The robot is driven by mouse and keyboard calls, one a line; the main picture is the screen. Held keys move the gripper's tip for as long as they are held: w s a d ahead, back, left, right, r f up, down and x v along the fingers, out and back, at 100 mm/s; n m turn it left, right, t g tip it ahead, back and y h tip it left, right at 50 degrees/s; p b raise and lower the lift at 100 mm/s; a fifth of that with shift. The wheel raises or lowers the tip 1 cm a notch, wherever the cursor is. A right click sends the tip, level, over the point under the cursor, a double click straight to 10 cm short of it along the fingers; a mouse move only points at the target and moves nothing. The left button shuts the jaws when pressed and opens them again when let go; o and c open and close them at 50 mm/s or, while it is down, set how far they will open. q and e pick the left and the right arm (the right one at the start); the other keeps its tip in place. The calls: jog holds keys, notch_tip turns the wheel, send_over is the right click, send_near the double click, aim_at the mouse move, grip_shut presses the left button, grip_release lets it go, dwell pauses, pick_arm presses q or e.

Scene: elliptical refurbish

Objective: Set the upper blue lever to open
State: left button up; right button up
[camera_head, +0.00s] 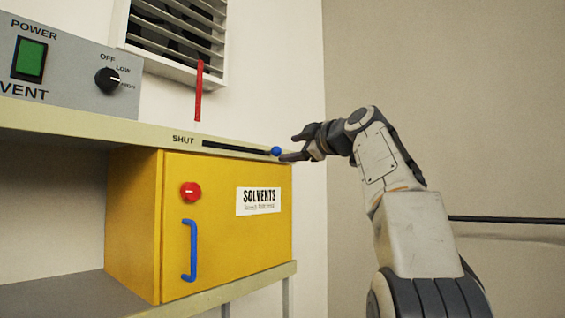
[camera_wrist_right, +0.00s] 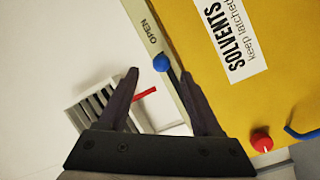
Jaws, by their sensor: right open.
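The upper blue lever is a small blue knob (camera_head: 276,151) in a dark slot (camera_head: 235,147) along the shelf's front edge. It stands at the slot's right end, away from the SHUT label (camera_head: 183,140) at the left. The right wrist view shows the knob (camera_wrist_right: 161,62) close to the OPEN label (camera_wrist_right: 151,31). My right gripper (camera_head: 291,147) is open at the knob's right side. In the right wrist view the knob appears between the fingertips (camera_wrist_right: 160,72), apart from both in the picture; contact is unclear. My left gripper is not in view.
Below the slot is a yellow SOLVENTS cabinet (camera_head: 220,245) with a red knob (camera_head: 190,191) and a blue handle (camera_head: 188,250). A red strip (camera_head: 199,92) hangs before the vent grille (camera_head: 165,62). A grey VENT panel (camera_head: 70,75) sits on the shelf at left.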

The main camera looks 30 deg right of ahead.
jog(key=s, duration=0.3)
jog(key=shift+d+b, duration=0.1)
jog(key=shift+b, duration=0.25)
